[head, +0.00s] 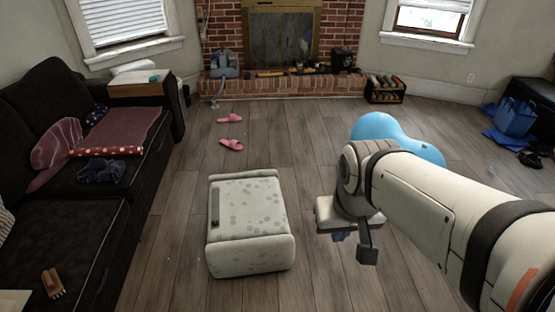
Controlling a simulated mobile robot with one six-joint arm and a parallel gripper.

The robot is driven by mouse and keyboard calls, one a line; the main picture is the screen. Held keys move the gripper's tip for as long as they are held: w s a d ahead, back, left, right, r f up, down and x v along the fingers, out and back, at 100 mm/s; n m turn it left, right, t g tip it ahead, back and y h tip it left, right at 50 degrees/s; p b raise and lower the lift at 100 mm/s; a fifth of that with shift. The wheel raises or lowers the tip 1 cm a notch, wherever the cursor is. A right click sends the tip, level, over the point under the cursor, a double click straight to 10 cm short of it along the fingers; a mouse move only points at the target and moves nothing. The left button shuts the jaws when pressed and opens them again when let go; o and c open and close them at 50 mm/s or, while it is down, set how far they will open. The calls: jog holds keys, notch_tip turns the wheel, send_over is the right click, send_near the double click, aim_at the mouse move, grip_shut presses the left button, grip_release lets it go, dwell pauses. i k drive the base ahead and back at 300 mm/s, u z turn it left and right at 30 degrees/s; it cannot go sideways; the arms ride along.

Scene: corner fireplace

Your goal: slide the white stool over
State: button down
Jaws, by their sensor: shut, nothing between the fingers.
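The white stool (249,222) is a low, grey-white, spotted padded block on the wooden floor, left of centre in the head view. A small dark item (215,212) lies on or against its left top edge. My gripper (365,250) hangs below the wrist to the right of the stool, with a visible gap between them in the picture. It is shut and empty. The fingers are small and partly hidden by the wrist.
A dark sofa (60,215) runs along the left. Pink slippers (231,144) lie behind the stool. A blue rounded object (375,126) stands behind my arm. A brick fireplace hearth (330,86) is at the back. The floor between stool and slippers is clear.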

aim_at(251, 236)
jog(key=i, duration=1.55)
jog(key=z, duration=0.05)
